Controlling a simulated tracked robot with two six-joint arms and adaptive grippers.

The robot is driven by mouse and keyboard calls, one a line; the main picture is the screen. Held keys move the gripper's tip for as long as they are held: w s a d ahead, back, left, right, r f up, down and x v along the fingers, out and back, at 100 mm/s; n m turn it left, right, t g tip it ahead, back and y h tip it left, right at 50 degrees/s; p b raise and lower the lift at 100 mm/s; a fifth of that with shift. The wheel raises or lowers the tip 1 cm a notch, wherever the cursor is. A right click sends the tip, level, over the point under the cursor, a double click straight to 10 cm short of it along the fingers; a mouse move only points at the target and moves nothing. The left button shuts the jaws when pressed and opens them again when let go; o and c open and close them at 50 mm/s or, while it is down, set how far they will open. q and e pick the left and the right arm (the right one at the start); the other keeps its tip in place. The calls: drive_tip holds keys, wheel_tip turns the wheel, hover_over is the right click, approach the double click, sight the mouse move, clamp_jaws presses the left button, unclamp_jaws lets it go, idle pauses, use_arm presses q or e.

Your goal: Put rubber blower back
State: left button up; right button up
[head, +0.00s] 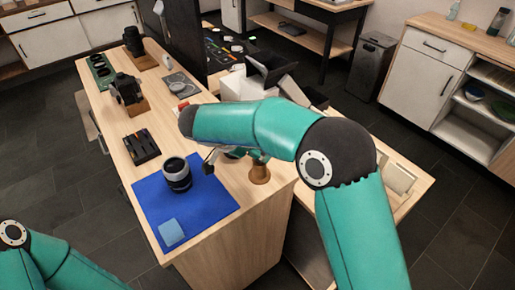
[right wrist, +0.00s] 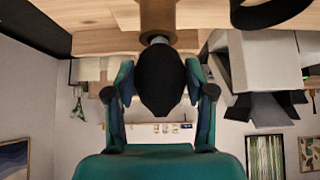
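The rubber blower (right wrist: 162,82) is a black bulb with a short grey neck, seen in the right wrist view. Its neck meets a brown wooden holder (right wrist: 157,14). In the head view the holder (head: 259,173) stands on the wooden table beside the blue mat, and my right forearm hides most of the blower. My right gripper (right wrist: 159,72) has its two green fingers on either side of the bulb, with narrow gaps seeming to show on both sides, so it looks open around it. My left arm shows at the bottom left of the head view; its gripper is out of frame.
A blue mat (head: 150,195) holds a lens (head: 177,174) and a light blue cloth (head: 171,232). A black tray (head: 141,148), a camera (head: 127,90) and a dark panel (head: 185,40) lie farther back. A grey-white box (head: 238,86) stands behind my right arm.

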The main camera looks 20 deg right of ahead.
drive_tip(key=o, duration=0.6)
drive_tip(key=v, duration=1.2)
drive_tip(key=shift+b, duration=0.4)
